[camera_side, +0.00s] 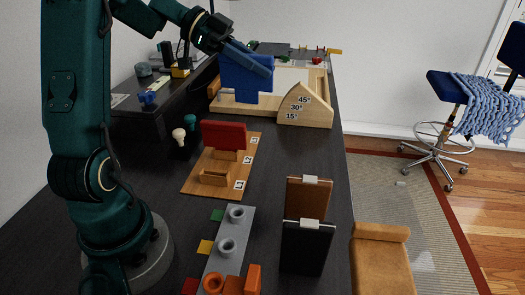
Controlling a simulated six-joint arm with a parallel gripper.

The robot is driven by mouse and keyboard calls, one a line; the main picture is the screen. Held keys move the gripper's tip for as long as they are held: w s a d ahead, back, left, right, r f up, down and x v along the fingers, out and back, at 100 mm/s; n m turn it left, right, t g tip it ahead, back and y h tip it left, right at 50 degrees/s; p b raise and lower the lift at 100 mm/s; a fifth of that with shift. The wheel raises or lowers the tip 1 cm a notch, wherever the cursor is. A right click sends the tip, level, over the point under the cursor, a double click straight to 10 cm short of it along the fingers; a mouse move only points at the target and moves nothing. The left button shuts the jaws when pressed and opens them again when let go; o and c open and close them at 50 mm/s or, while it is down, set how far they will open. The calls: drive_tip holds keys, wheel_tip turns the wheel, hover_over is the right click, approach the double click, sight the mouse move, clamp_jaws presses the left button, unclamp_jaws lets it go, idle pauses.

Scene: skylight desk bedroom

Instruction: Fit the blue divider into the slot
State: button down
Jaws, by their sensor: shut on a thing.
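The blue divider (240,83) is in my gripper (258,64), which is shut on it. It is held in the air, upright or nearly so, in front of a pale wooden tray at the back. A wooden slotted board (244,150) lies on the desk nearer the camera, with small labels along its right edge. A red divider (223,134) stands upright in a holder on its far part. A low wooden slot holder (215,178) on its near part looks empty. The blue divider is apart from the board, behind and above it.
A wooden angle block (303,107) stands by the tray at the desk's right edge. Brown (307,197) and black (305,247) upright panels stand at the front right. A grey peg strip (229,232) is at the front. Two small knobs (179,137) stand left of the board.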

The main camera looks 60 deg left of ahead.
drive_tip(key=s+d, duration=0.5)
drive_tip(key=d, duration=0.5)
drive_tip(key=w+a+n+y, duration=0.4)
drive_tip(key=a+n+y, duration=0.5)
drive_tip(key=a+n, duration=0.1)
drive_tip(key=w+a+n+y, duration=0.5)
drive_tip(key=a+n+y, duration=0.4)
drive_tip(key=s+a+f+n+g+y, duration=0.3)
drive_tip(key=s+f+n+g+y, duration=0.1)
drive_tip(key=n+g, duration=0.35)
drive_tip(key=s+d+f+n+g+h, duration=0.3)
drive_tip(key=s+d+n+g, duration=0.5)
drive_tip(key=s, duration=0.5)
drive_tip(key=shift+s+d+n+g+h, duration=0.2)
drive_tip(key=shift+d+n+g+h, duration=0.25)
drive_tip(key=shift+n, duration=0.8)
